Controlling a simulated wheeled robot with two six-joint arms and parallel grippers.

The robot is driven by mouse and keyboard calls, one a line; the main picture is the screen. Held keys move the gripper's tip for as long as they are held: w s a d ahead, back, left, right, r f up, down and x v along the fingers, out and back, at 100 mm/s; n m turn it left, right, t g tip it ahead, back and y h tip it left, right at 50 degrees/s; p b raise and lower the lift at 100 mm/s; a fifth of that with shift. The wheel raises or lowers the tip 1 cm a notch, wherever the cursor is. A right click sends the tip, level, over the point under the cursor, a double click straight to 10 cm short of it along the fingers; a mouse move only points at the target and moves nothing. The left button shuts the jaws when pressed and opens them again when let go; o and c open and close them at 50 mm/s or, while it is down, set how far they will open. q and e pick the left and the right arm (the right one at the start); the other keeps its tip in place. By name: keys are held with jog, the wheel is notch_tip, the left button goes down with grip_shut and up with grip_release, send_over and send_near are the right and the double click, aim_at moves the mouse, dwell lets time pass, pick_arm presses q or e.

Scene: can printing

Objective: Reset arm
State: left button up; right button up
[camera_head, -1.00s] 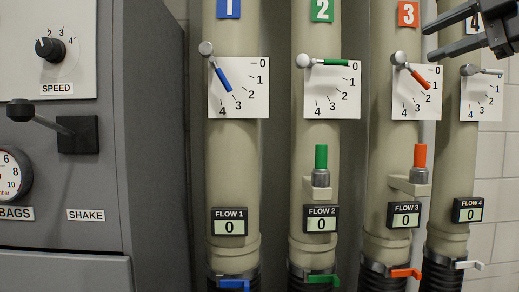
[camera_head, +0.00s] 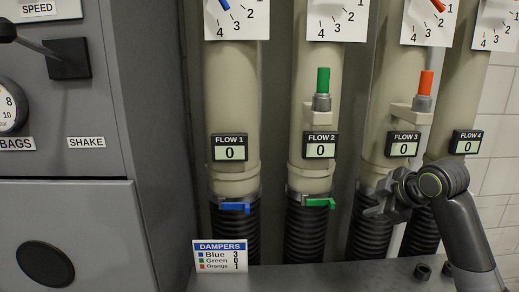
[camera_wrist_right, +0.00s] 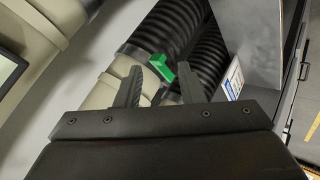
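My right arm comes in from the lower right in the head view. Its gripper (camera_head: 374,207) is in front of the lower part of the third pipe and covers the damper area there. In the right wrist view my right gripper (camera_wrist_right: 158,84) has its two fingers apart with nothing held between them. A green damper handle (camera_wrist_right: 162,69) shows beyond the fingers, apart from them. My left gripper is not in view.
Blue (camera_head: 235,206) and green (camera_head: 320,202) damper handles sit above black hoses. The flow displays (camera_head: 230,148) read 0. A dampers card (camera_head: 220,256) stands on a grey ledge (camera_head: 330,276). A grey machine (camera_head: 75,210) fills the left side.

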jog(key=s+f+m+g+h, duration=0.1)
jog(key=s+f+m, duration=0.1)
jog(key=s+f, duration=0.45)
jog(key=s+f+m+g, duration=0.1)
jog(key=s+f+m, duration=0.15)
jog(key=f, duration=0.75)
jog(key=s+f+m+h, duration=0.1)
jog(key=s+f, duration=0.5)
jog(key=f, duration=0.2)
jog(key=s+d+f+m+g+h, duration=0.15)
jog(key=s+f+m, duration=0.25)
jog(key=s, duration=0.9)
jog(key=s+d+f+m+g+h, duration=0.15)
jog(key=s+f+m, duration=0.3)
jog(key=s, duration=0.85)
notch_tip(320, 180, down, 29)
jog(key=d+g+b, duration=0.2)
jog(key=b, duration=0.2)
jog(key=s+a+f+g+y+b, duration=0.1)
jog(key=s+f+b, duration=0.2)
jog(key=s+f, duration=1.2)
notch_tip(320, 180, down, 4)
jog(key=shift+a+f+b, duration=0.2)
jog(key=shift+a+b, duration=0.15)
jog(key=shift+b, duration=0.05)
